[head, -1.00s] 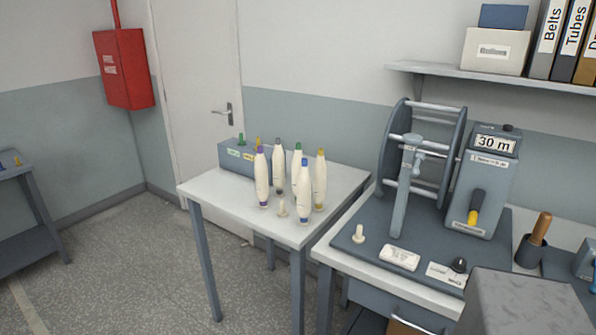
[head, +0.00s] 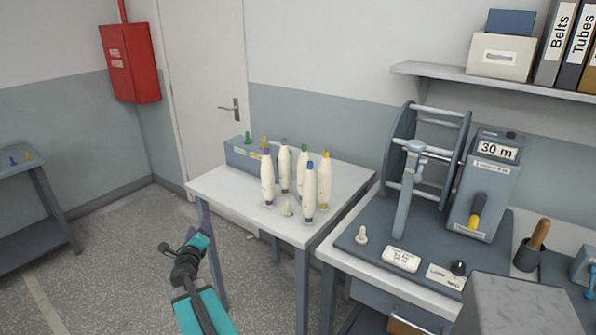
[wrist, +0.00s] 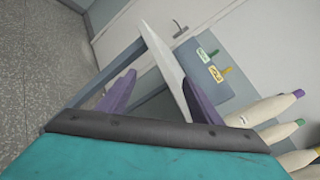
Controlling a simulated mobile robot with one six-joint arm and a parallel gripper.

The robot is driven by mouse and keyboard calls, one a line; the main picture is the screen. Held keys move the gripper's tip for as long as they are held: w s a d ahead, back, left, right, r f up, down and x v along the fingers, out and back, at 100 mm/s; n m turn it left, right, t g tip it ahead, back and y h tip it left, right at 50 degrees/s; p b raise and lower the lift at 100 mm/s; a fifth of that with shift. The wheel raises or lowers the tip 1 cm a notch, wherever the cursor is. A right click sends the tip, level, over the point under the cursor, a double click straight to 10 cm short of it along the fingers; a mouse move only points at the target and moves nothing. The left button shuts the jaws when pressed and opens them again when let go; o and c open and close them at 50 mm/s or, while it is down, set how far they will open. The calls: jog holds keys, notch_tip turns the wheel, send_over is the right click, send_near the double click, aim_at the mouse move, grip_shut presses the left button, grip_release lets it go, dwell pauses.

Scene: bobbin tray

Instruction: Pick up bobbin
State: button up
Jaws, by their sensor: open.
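Several cream bobbins stand upright in a group on a small white-topped table (head: 232,195) in the head view. They have a purple tip (head: 267,180), a grey tip (head: 285,165), a green tip (head: 301,172), a blue tip (head: 310,192) and a yellow tip (head: 325,182). My gripper (head: 205,217) is low at the table's left front corner, left of the bobbins and apart from them. In the wrist view my gripper (wrist: 160,76) has its two purple fingers spread, with nothing held. Bobbins with purple (wrist: 264,110), green (wrist: 278,131) and yellow tips lean into the lower right.
A grey-blue box (head: 240,155) with coloured pegs stands at the table's back left. To the right is a bench with a winder (head: 405,175) and a 30 m counter (head: 485,190). Floor left of the table is clear.

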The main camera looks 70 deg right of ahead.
jog(key=s+d+r+m+g, duration=0.4)
jog(key=s+m, duration=0.2)
jog(key=s, duration=0.2)
jog(key=s+d+r+m+g+h+p, duration=0.1)
jog(key=s+d+r+m+g, duration=0.3)
jog(key=s, duration=0.4)
jog(key=s+d+r+m+g+p, duration=0.1)
jog(key=s+d+r+m+g, duration=0.2)
jog(key=s+m, duration=0.5)
jog(key=r+g, duration=0.1)
jog(key=g, duration=0.1)
jog(key=shift+d+r+g+h, duration=0.15)
jog(key=shift+d+g+h, duration=0.25)
jog(key=p, duration=0.3)
send_near(300, 176)
jog(key=d, duration=0.3)
jog(key=shift+s+d, duration=0.5)
jog(key=shift+s, duration=0.1)
jog(key=shift+p+x, duration=1.1)
jog(key=shift+x, duration=0.45)
jog(key=shift+p+x, duration=0.4)
jog(key=shift+x, duration=0.7)
